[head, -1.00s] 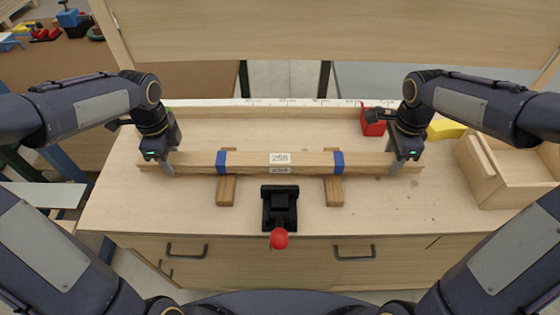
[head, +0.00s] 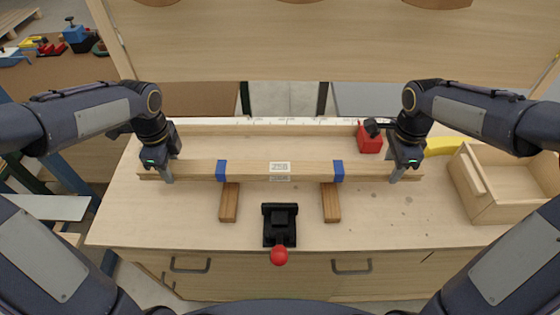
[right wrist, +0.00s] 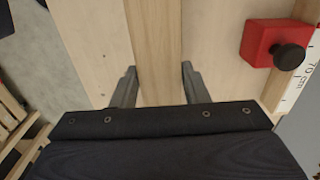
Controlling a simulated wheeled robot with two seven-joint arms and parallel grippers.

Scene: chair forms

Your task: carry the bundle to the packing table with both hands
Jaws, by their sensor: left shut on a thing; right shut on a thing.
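The bundle (head: 250,170) is a long pale wooden bar with two blue bands and a white label in the middle. It is level, left to right, in the head view, and appears held above two wooden rests on the bench. My left gripper (head: 163,174) is shut on the bundle near its left end. My right gripper (head: 402,173) is shut on it near its right end. In the right wrist view the bundle (right wrist: 155,45) runs between the fingers of my right gripper (right wrist: 159,85). I cannot tell which surface is the packing table.
The wooden bench (head: 130,215) carries the rests (head: 229,203), a black clamp with a red knob (head: 279,255), a red block (head: 369,140) and a yellow piece (head: 440,146). An open wooden box (head: 500,205) stands at the right. A ruler strip lies along the back edge.

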